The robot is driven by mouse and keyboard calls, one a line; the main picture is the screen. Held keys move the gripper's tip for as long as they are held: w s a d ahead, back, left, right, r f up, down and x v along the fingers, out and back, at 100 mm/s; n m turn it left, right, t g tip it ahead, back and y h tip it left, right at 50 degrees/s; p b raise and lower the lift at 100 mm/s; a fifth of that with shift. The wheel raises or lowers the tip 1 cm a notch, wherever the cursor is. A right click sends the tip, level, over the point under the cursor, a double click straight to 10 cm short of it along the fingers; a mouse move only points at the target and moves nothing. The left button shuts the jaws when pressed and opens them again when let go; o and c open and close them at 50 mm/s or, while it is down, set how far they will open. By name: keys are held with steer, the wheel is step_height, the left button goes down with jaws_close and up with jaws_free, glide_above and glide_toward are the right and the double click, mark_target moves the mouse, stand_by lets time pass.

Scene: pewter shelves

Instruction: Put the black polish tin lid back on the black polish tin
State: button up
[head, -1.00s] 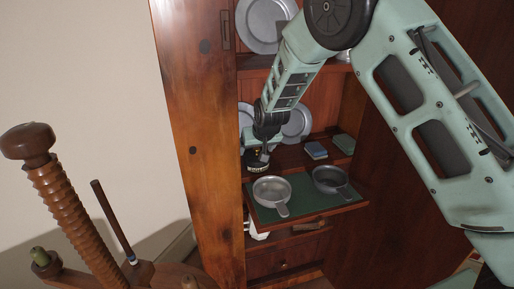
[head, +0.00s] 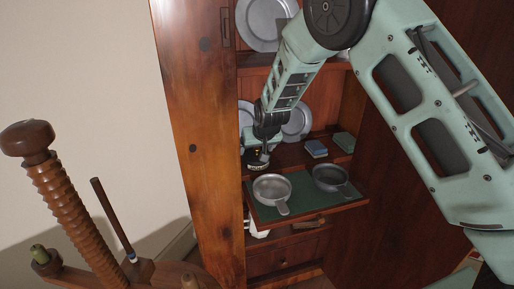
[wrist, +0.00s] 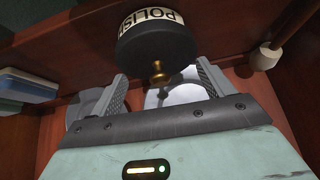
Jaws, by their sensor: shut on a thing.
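The black polish tin (wrist: 150,20) shows in the wrist view as a cream band lettered POLISH. In the head view the tin (head: 257,167) stands on the shelf at the left, under my gripper (head: 258,158). The black polish tin lid (wrist: 150,46) is a dark disc with a brass knob (wrist: 159,72). It lies against the tin's labelled end, and I see no clear gap between them. My gripper (wrist: 163,76) is shut on the lid, one finger at each side, with the knob between them. The exact finger contact and the lid's seating are hard to tell.
Two metal pans, a lighter one (head: 271,188) and a darker one (head: 330,177), sit on a green-lined pull-out board (head: 302,199) in front. A blue box (head: 316,148) and a green one (head: 344,141) lie to the right. Plates (head: 298,120) stand behind.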

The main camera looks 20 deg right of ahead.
steer(key=shift+f, duration=0.25)
stand_by(0.4)
steer(key=o, duration=1.1)
